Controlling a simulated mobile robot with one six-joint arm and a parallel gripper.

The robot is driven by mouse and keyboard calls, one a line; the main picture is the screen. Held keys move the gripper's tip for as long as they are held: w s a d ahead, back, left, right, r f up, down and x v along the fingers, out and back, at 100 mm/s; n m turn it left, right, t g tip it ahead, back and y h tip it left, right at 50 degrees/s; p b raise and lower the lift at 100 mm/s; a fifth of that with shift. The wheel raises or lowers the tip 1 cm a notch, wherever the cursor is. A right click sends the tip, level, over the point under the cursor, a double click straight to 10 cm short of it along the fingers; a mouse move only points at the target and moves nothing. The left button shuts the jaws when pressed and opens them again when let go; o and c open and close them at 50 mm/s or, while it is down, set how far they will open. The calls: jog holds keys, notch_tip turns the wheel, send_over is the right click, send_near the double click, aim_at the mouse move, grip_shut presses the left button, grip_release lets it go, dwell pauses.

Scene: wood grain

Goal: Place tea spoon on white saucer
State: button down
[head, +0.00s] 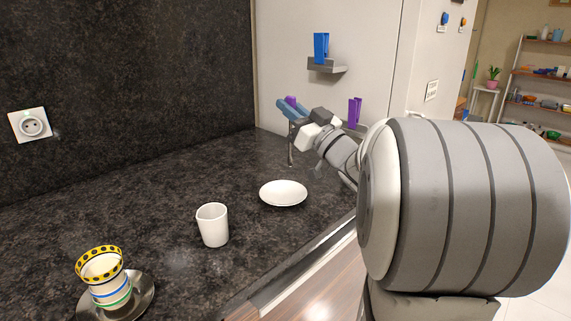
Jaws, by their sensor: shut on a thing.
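The white saucer (283,193) lies flat and empty on the dark counter, in the middle of the head view. My gripper (292,133) is up and behind the saucer, near the counter's back corner, apart from it. It is shut on a thin silvery piece, the tea spoon (291,155) as far as I can tell, which hangs down below the jaws. Most of the spoon is small or hidden, and so are the fingertips.
A white cup (213,225) stands left of the saucer. A patterned cup (103,275) stands on a metal saucer (143,288) at front left. A small wall shelf (327,68) holds a blue item (321,46). The counter's left rear is clear.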

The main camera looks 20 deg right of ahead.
aim_at(291, 157)
notch_tip(291, 157, down, 8)
jog(key=shift+d+f+b, duration=0.15)
jog(key=shift+f+b, duration=0.05)
jog(key=shift+b, duration=0.6)
jog(key=shift+s+r, duration=0.1)
jog(key=shift+s, duration=0.05)
jog(key=shift+f+b, duration=0.65)
jog(key=shift+b, duration=0.05)
jog(key=c, duration=1.5)
grip_release()
jog(key=shift+o, duration=0.2)
jog(key=shift+r, duration=0.1)
